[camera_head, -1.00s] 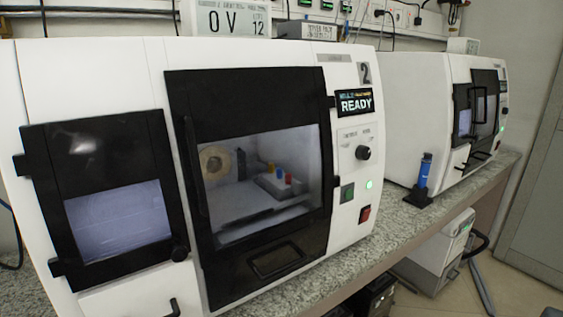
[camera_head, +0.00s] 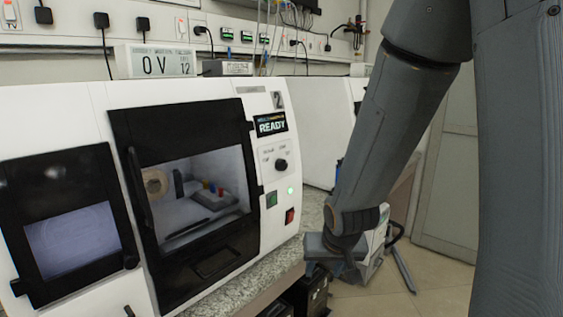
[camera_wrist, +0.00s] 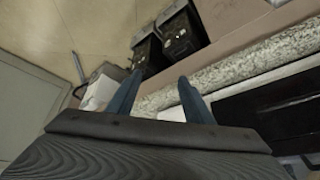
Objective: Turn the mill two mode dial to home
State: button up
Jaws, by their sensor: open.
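Mill two is the white machine (camera_head: 98,98) marked with a 2, on the stone-topped bench in the head view. Its mode dial (camera_head: 281,165) is a round black knob on the right-hand panel, below a display (camera_head: 270,124) reading READY. The marks around the dial are too small to read. My gripper (camera_wrist: 158,92) is open and empty in the wrist view, its two blue-grey fingers apart. It points down past the bench edge.
A second white machine (camera_head: 318,130) stands behind, partly hidden by my arm. Black boxes (camera_wrist: 180,35) stand below the bench. The floor (camera_head: 350,300) shows at right.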

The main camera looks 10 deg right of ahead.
jog(key=w+r+m+t+y+p, duration=0.1)
jog(key=w+r+m+t+p, duration=0.15)
jog(key=w+r+t, duration=0.55)
jog(key=m+t+y+p, duration=0.1)
jog(key=t+y+p, duration=0.3)
jog(key=y+p, duration=0.1)
send_near(284, 166)
jog(key=p+x, duration=0.2)
jog(key=x, duration=0.5)
jog(key=shift+w+a+r, duration=0.15)
jog(key=shift+w, duration=0.25)
jog(key=shift+c, duration=0.5)
jog(key=c, duration=0.9)
jog(key=shift+c, duration=0.2)
